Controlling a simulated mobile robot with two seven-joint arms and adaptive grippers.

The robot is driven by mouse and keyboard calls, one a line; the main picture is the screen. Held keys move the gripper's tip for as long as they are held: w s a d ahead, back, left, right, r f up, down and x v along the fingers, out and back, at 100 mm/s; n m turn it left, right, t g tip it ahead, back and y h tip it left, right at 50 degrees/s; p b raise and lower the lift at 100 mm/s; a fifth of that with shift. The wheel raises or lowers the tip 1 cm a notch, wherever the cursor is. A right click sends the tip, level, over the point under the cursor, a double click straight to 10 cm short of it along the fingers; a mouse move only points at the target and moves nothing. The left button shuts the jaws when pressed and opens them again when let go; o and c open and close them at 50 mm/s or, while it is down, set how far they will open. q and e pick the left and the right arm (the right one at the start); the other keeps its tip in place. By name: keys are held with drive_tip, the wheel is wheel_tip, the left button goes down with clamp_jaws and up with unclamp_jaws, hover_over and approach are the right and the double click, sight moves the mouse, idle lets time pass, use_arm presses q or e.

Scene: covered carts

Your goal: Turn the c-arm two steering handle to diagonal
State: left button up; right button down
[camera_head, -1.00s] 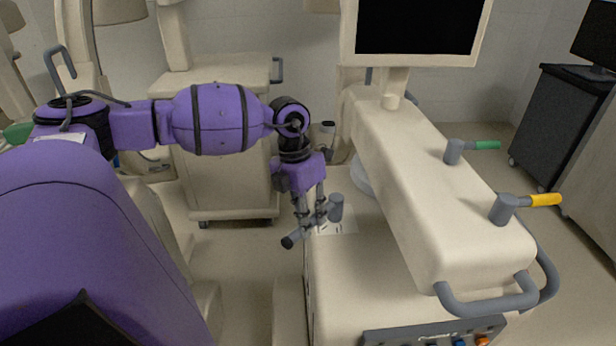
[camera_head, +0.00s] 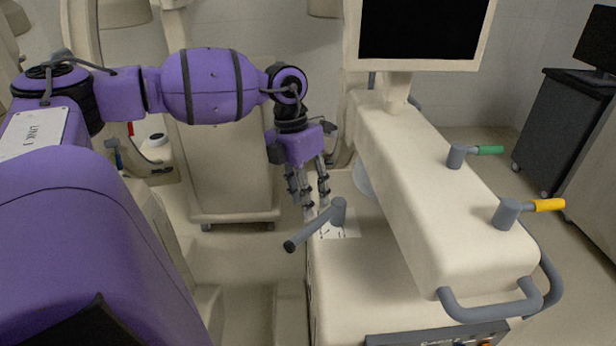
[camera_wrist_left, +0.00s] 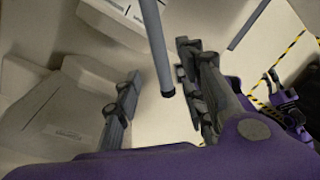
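The grey steering handle (camera_head: 314,228) of the cream C-arm cart shows in the head view, left of the sloping column. It runs from an upright post toward the lower left and ends in a dark grip. A white label sheet (camera_head: 348,229) with dark marks lies under its post. My left gripper (camera_head: 316,204) points down just behind the handle, its fingertips close to it in the picture; contact is unclear. In the left wrist view, the open fingers of the gripper (camera_wrist_left: 157,95) stand wide apart, and a grey bar with a dark end (camera_wrist_left: 157,45), apparently the handle, shows between them.
The cart's sloping column (camera_head: 430,190) rises close right of my left gripper, with a monitor (camera_head: 420,30) above. Green-tipped (camera_head: 488,150) and yellow-tipped (camera_head: 548,205) levers stick out of it. Another cream cart (camera_head: 235,160) stands behind. Open floor (camera_head: 245,255) lies left of the handle.

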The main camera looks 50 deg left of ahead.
use_arm(q)
drive_tip(key=r, duration=0.2)
drive_tip(key=a+r, duration=0.1)
drive_tip(key=r, duration=0.2)
idle(0.4)
